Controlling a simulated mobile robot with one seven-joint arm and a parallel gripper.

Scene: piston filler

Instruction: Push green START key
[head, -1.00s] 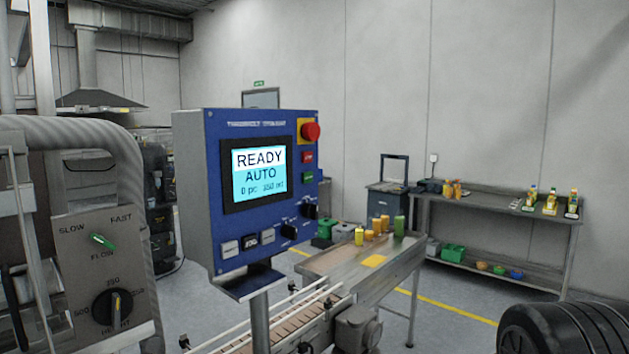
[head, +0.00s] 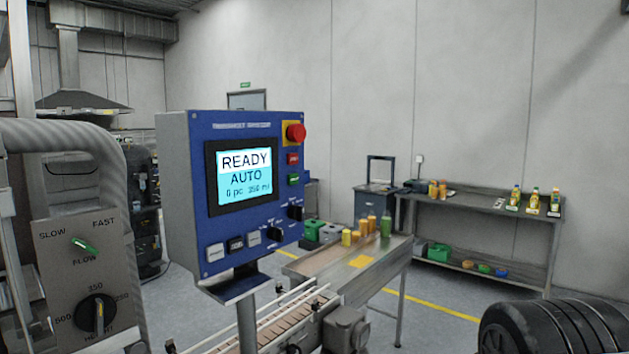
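The panel's screen (head: 243,176) reads READY, AUTO, 0 pc, 350 ml. No gripper fingers show in the head view. A dark, rounded, ribbed body (head: 556,328) fills the lower right corner; I cannot tell whether it is part of me. Nothing covers the green key.
A conveyor (head: 284,325) runs below the panel to a metal table (head: 330,262) with yellow and green bottles. A shelf bench (head: 470,206) stands at the back right.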

